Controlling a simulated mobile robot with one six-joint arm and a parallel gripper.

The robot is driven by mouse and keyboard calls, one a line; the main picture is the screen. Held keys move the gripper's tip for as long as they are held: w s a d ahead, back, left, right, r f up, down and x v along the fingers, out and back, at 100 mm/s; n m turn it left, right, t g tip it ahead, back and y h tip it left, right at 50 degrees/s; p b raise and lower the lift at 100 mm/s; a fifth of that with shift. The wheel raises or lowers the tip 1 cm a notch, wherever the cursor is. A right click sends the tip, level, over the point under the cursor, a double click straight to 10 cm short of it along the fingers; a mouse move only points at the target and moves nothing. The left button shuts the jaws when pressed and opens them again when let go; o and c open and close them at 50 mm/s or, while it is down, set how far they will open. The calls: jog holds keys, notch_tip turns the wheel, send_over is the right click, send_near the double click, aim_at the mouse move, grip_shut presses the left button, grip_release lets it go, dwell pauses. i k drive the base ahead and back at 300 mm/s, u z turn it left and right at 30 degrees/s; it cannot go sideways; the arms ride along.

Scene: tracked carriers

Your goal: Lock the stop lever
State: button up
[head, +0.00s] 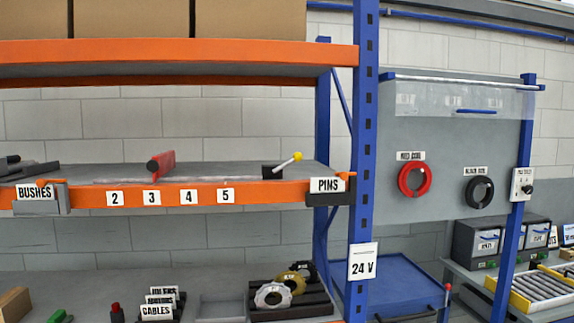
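A lever with a yellow knob (297,157) rises from a small black block (272,171) at the right end of the middle shelf. It leans up and to the right. It carries no label that I can read, so I take it as the stop lever without being sure. A red bar-like part (161,163) with a dark round end lies further left on the same shelf, apart from the lever. A second, small red-knobbed lever (447,289) stands at the right edge of the blue tray. My gripper is not in view.
The middle shelf's orange front beam (255,194) bears labels 2 to 5, with BUSHES and PINS holders at its ends. The blue upright (366,130) stands right of the lever. Cartons (130,18) fill the top shelf. The shelf between red part and lever looks clear.

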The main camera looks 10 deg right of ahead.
aim_at(286, 164)
jog(key=z, duration=0.2)
jog(key=i, duration=1)
jog(key=z, duration=0.75)
jog(key=k, duration=1.4)
jog(key=u, duration=0.65)
jog(key=i, duration=0.7)
